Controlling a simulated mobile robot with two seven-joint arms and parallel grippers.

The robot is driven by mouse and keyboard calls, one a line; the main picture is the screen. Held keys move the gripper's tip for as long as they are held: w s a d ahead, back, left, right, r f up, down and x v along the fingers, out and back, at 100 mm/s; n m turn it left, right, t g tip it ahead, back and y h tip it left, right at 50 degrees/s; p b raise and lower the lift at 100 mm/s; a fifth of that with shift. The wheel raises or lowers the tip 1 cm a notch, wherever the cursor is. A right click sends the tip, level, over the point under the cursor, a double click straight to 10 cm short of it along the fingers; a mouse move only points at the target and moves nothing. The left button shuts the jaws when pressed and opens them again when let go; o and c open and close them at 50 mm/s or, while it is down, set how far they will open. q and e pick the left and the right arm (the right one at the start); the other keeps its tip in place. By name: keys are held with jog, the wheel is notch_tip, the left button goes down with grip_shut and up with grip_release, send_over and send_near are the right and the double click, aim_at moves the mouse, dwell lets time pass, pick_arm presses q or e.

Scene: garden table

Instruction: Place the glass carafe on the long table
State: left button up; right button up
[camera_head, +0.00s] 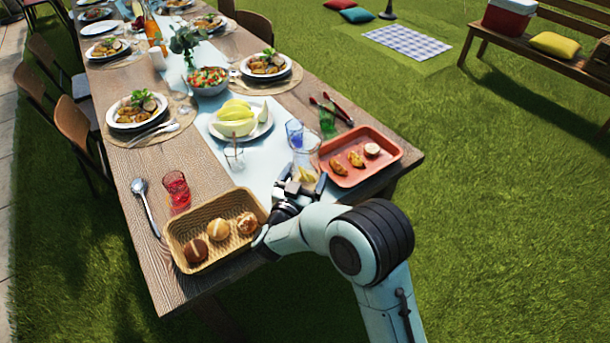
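The long wooden table (152,258) runs from the near middle to the far upper left. A clear glass carafe (305,160) with something yellow low inside is at the table's near right part, beside the red tray. It looks upright; whether its base touches the table is hidden by my gripper. My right gripper (301,180) is at the carafe's lower near side, with fingers apart around or just in front of it. I cannot tell whether they press on the glass. My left gripper is not in view.
A bread basket (172,225) is left of my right gripper, and a red tray (398,146) with food is to its right. A blue glass (294,133), a green glass (327,121), a clear glass (234,155) and a fruit plate (262,128) stand close around the carafe.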

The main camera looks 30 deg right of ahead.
jog(key=o, duration=1.7)
jog(key=shift+r, duration=0.1)
jog(key=shift+s+a, duration=0.15)
jog(key=shift+a, duration=0.1)
jog(key=v, duration=1.1)
jog(key=shift+s+a+p, duration=0.15)
jog(key=shift+s+p, duration=0.1)
jog(key=shift+p, duration=0.1)
